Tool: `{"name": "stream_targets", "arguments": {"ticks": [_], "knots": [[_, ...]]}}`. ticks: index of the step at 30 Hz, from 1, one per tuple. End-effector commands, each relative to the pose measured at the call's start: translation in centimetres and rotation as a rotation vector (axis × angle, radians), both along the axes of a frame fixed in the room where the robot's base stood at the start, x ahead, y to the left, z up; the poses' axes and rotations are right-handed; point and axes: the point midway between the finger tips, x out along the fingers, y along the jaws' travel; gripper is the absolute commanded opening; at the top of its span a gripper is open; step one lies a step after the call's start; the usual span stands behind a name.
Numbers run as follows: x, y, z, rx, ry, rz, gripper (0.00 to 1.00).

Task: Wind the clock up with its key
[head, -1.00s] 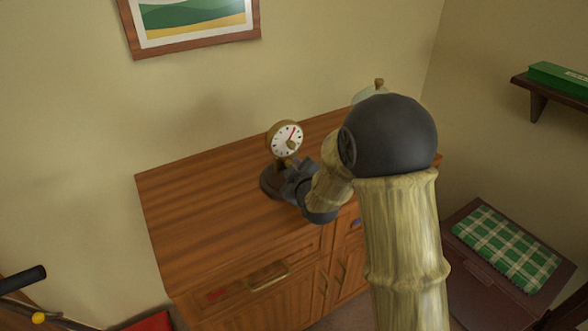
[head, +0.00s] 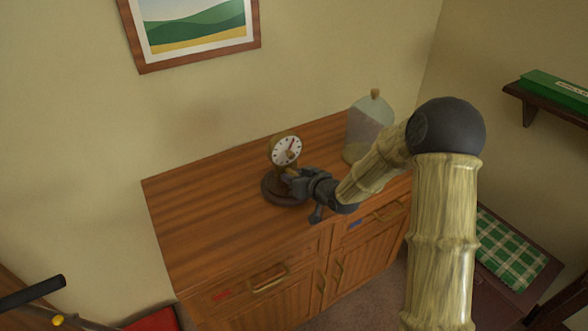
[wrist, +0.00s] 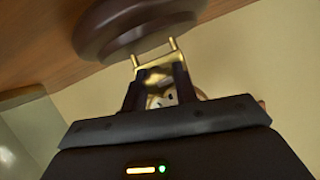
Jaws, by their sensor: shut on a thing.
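The clock (head: 286,150) has a round white face with dark marks and a brass rim, on a dark round base (head: 270,190). It stands upright on the wooden cabinet. My gripper (head: 288,177) is at the lower front of the clock. In the wrist view, my gripper's dark fingers (wrist: 156,88) are shut on a brass piece, which I take to be the key (wrist: 155,70). The fingers and palm hide most of the clock face (wrist: 162,101) there, and the base (wrist: 140,28) shows beyond them.
The cabinet top left of the clock is clear. A framed picture (head: 195,30) hangs above. A shelf (head: 548,103) with a green box is at right.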

Motion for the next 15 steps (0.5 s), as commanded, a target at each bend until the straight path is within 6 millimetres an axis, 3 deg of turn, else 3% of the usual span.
{"name": "stream_targets", "arguments": {"ticks": [15], "knots": [[0.09,-0.26,0.22,0.411,0.279,-0.005,0.06]]}}
